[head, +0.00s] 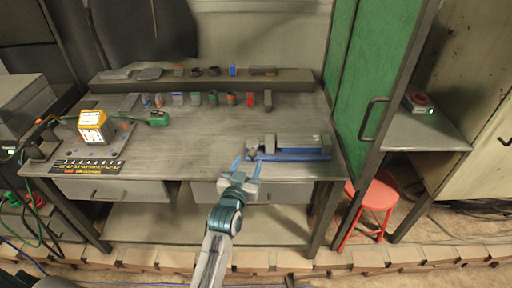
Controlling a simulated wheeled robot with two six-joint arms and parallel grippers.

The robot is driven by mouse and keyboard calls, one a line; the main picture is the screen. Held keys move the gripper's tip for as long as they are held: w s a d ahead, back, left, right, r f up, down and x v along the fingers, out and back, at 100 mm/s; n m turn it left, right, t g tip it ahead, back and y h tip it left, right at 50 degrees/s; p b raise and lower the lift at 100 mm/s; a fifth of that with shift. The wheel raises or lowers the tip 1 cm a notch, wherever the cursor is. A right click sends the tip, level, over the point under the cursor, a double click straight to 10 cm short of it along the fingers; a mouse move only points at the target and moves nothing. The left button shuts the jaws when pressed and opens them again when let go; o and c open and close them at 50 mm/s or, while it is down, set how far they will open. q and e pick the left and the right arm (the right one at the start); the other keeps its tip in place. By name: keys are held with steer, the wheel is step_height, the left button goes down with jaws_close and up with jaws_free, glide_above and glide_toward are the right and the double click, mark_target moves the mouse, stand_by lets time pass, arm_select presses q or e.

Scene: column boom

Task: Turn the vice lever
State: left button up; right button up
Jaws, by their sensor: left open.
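A grey and blue vice (290,147) lies on the right part of the workbench, near its front edge. I cannot clearly make out its lever; a small part at its left end is close to my gripper. My left gripper (246,168) is open at the bench's front edge, with its two blue fingers pointing at the vice's left end. The fingertips are close to that end, and I cannot tell whether they touch it. Nothing shows between the fingers. My right gripper is not in view.
The workbench (190,150) is bare in the middle. Several small items stand on a raised shelf (200,83) at the back. A yellow-topped box (95,125) stands at left. A green cabinet door (365,75) rises at right, and a red stool (374,195) stands beyond the bench.

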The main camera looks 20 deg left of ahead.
mark_target(254, 150)
arm_select(q)
steer(key=w+p, duration=0.1)
steer(key=w, duration=0.6)
steer(key=shift+w+f, duration=0.1)
steer(key=shift+w, duration=0.15)
jaws_close()
steer(key=shift+a, duration=0.1)
